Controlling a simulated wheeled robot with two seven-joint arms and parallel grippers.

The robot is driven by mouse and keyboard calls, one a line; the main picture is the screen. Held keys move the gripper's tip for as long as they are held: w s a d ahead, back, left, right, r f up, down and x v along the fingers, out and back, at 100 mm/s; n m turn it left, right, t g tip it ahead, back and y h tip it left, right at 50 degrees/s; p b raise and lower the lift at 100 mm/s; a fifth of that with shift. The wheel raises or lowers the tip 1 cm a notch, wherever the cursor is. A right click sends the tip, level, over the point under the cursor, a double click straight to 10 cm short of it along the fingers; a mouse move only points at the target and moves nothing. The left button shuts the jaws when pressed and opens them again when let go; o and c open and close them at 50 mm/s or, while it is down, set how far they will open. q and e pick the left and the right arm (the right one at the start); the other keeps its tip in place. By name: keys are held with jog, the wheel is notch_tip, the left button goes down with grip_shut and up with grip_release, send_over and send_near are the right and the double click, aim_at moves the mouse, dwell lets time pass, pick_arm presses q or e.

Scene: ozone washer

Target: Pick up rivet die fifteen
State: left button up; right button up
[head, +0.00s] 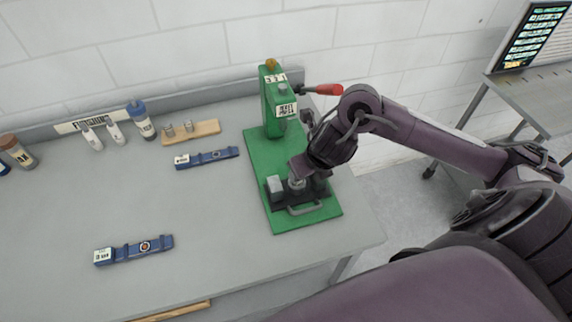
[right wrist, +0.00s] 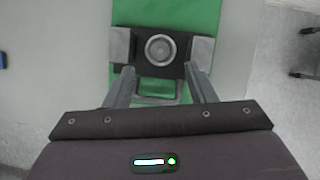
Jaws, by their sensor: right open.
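A round grey metal piece (head: 297,183), likely a die, sits upright in the black holder (head: 315,197) at the foot of the green press (head: 274,110). No number on it is readable. My right gripper (head: 305,175) reaches down over the holder from the right and partly hides it. In the right wrist view the right gripper (right wrist: 159,74) is open and empty, its fingers apart. The round piece (right wrist: 160,49) is just beyond the fingertips, roughly centred between them. Two small metal cylinders (head: 179,129) stand on a wooden block (head: 205,132) at the back. My left gripper is not in view.
Two blue labelled fixtures (head: 207,157) (head: 134,249) lie on the grey table (head: 75,205). Bottles (head: 141,119) stand along the back. The press has a red-handled lever (head: 328,89) close to my right arm. The table's front middle is clear.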

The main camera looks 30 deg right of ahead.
jog(key=x, duration=0.4)
jog(key=shift+s+f+p, duration=0.15)
jog(key=shift+f+p, duration=0.15)
jog(key=shift+p, duration=0.1)
jog(key=shift+x, duration=1.25)
jog(key=shift+w+f, duration=0.2)
jog(key=shift+w, duration=0.1)
jog(key=c, duration=0.8)
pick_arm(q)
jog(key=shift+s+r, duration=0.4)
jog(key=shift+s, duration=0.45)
pick_arm(e)
jog(key=shift+r, duration=0.1)
grip_shut()
